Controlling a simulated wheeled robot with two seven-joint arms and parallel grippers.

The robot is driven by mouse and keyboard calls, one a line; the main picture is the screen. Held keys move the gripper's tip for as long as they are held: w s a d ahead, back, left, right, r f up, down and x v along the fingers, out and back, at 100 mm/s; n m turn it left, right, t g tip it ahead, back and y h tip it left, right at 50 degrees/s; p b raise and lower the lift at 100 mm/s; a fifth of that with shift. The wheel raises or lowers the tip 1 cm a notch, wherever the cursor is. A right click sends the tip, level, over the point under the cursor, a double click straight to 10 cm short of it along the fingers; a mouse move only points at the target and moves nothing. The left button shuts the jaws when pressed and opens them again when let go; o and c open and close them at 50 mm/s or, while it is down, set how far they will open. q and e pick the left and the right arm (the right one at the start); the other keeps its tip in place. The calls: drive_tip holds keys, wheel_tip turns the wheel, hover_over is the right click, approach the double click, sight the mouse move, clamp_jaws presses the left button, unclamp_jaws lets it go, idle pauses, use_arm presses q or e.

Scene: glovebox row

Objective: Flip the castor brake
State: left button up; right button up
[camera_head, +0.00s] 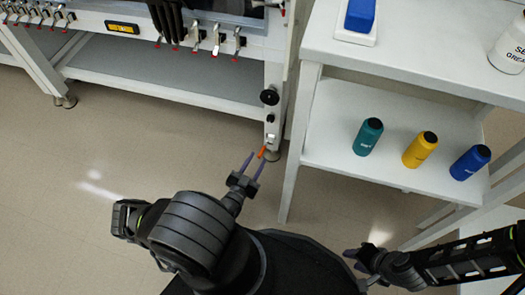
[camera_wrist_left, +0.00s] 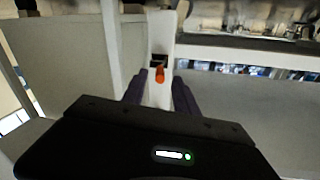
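The castor brake shows as a small orange lever (camera_head: 262,152) low on the white bench leg (camera_head: 272,125), just above the floor. In the left wrist view the orange lever (camera_wrist_left: 160,75) sticks out of a dark slot in the white leg. My left gripper (camera_head: 257,163) is open, its two dark purple fingers pointing at the lever. In the left wrist view the lever appears between the fingertips (camera_wrist_left: 162,92); I cannot tell whether either finger touches it. The castor wheel is mostly hidden. My right gripper (camera_head: 355,260) looks open and empty, away from the leg.
A white shelf unit (camera_head: 296,165) stands close right of the leg, with teal (camera_head: 368,137), yellow (camera_head: 420,150) and blue (camera_head: 470,162) bottles on its lower shelf. The glovebox bench (camera_head: 180,92) extends left, with a black knob (camera_head: 269,97) on its leg. Floor (camera_head: 140,140) at left is clear.

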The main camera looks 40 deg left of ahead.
sight(264, 148)
use_arm(q)
drive_tip(key=w, duration=0.3)
drive_tip(key=w+a+b, duration=0.1)
drive_tip(key=w, duration=0.1)
drive_tip(key=shift+w, duration=0.1)
drive_tip(key=shift+d, duration=0.1)
clamp_jaws()
idle(1.2)
